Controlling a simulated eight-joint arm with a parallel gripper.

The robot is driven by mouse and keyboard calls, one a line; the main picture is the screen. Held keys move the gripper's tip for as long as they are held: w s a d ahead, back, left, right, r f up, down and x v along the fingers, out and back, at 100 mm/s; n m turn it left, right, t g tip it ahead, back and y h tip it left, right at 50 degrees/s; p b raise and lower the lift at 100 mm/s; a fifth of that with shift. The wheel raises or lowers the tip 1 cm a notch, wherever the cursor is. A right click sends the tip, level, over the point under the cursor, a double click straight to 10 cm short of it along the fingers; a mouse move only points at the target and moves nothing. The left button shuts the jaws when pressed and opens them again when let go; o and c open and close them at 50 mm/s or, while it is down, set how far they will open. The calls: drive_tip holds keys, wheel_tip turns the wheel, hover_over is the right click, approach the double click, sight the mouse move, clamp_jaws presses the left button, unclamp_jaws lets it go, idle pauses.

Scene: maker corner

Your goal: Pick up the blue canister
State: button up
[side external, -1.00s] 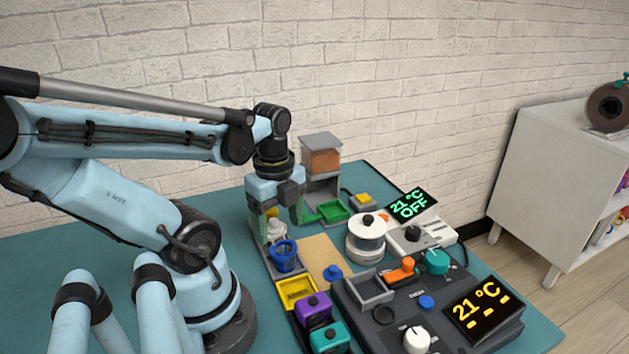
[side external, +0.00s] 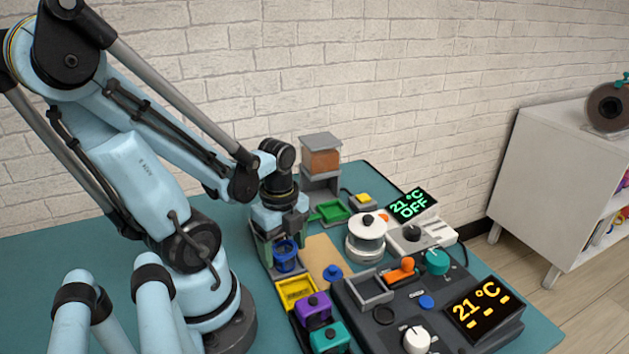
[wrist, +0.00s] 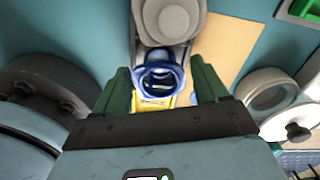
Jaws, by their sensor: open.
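The blue canister (side external: 285,262) stands upright in a grey rack in the side external view, with its upper part partly covered by my gripper. In the wrist view the blue canister (wrist: 160,76) shows from above as a blue ring with a dark hollow, between the two green fingers. My gripper (side external: 280,244) is open, pointing down, with its fingers on either side of the canister's upper part. In the wrist view my gripper (wrist: 163,88) shows a gap between each finger and the canister; contact is not visible.
A pale grey round piece (wrist: 168,20) sits right beside the canister. A yellow tray (side external: 296,291), a purple container (side external: 314,308) and a teal container (side external: 330,338) line up in front. A tan board (side external: 322,254) and a white round pot (side external: 367,236) are to the right.

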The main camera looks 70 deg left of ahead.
drive_tip(key=shift+f, duration=0.45)
drive_tip(key=c, duration=0.9)
drive_tip(key=shift+r, duration=0.15)
